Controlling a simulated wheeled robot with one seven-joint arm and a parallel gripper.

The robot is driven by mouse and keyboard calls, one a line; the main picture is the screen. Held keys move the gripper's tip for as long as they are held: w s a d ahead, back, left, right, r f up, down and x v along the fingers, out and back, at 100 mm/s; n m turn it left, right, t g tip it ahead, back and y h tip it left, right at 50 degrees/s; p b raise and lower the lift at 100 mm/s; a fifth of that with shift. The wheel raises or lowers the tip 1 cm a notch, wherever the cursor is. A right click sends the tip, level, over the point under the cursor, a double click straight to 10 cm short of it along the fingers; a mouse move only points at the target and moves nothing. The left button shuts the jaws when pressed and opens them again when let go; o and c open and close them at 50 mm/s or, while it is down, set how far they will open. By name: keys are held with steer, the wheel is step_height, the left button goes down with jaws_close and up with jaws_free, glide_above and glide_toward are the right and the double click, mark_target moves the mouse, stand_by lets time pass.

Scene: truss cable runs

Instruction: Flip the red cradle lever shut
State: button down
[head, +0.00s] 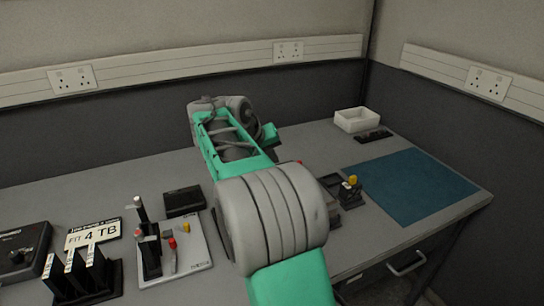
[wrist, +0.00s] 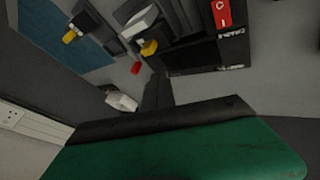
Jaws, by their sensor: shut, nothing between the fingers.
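In the wrist view a small red tab (wrist: 135,68) shows beside a yellow tab (wrist: 149,47) and a pale grey block (wrist: 138,22) on dark hardware. A larger red piece with white marks (wrist: 221,12) sits on a black unit (wrist: 195,55) at the top. I cannot tell for certain which red part is the cradle lever. My gripper (wrist: 157,88) appears as a dark narrow shape below the red tab, shut and empty. Contact is not clear. In the head view my arm hides the gripper, and only a speck of red (head: 299,162) shows beyond it.
A black holder with a yellow knob (head: 352,181) stands left of the blue mat (head: 415,188). A white bin (head: 356,120) is at the back. The mat is clear.

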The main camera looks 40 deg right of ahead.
steer(key=s+d+f, duration=0.1)
steer(key=d+f, duration=0.3)
steer(key=d, duration=0.2)
steer(key=shift+d+b, duration=0.4)
steer(key=shift+p, duration=0.45)
steer(key=shift+m, duration=0.3)
